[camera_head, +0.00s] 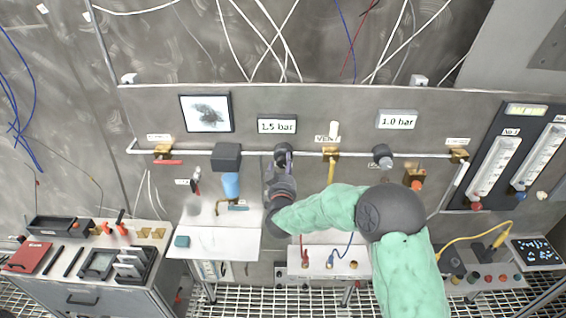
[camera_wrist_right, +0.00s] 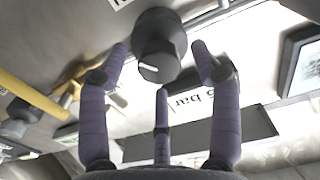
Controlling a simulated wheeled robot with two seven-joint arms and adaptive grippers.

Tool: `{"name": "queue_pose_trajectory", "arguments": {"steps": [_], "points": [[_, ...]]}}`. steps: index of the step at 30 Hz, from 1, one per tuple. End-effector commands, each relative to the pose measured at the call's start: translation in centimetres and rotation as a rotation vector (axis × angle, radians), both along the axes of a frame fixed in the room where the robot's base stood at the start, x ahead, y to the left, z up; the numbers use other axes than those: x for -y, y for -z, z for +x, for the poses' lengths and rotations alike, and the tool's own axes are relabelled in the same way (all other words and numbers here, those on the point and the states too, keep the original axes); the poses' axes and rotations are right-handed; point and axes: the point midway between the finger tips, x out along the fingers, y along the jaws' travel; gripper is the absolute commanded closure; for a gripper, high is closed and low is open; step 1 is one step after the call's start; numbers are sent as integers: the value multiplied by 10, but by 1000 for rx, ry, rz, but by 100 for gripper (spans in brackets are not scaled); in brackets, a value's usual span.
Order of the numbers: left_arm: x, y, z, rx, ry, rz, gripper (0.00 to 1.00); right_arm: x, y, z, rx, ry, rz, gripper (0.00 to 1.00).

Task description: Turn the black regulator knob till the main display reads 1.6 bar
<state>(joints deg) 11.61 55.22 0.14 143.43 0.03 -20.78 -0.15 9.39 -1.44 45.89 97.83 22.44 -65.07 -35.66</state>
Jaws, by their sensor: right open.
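The main display (camera_head: 277,126) reads 1.5 bar in the head view. The black regulator knob (camera_head: 286,147) is just under it, partly hidden by my right gripper (camera_head: 281,162). In the right wrist view the round knob (camera_wrist_right: 160,42) has a white mark on its edge. The purple fingers of my right gripper (camera_wrist_right: 161,65) stand open around it, with gaps at the sides; contact cannot be told. Part of the display's "bar" text (camera_wrist_right: 192,104) shows behind the lower finger. My left gripper is not in view.
A second display (camera_head: 397,119) reads 1.0 bar, with another dark knob (camera_head: 382,153) below it. A yellow-handled vent valve (camera_head: 331,165) is close to the right of my gripper. A dark grey box (camera_head: 226,157) is on the left. White shelf (camera_head: 215,242) below.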

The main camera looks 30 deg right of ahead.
Motion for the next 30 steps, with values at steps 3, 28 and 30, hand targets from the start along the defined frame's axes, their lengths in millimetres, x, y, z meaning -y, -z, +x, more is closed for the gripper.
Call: {"name": "queue_pose_trajectory", "arguments": {"steps": [3,28,30], "points": [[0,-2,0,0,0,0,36,5,0,9,-1,-1,1,36],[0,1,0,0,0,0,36,8,-1,13,9,0,7,92],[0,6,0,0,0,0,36,8,0,13,19,0,21,92]]}}
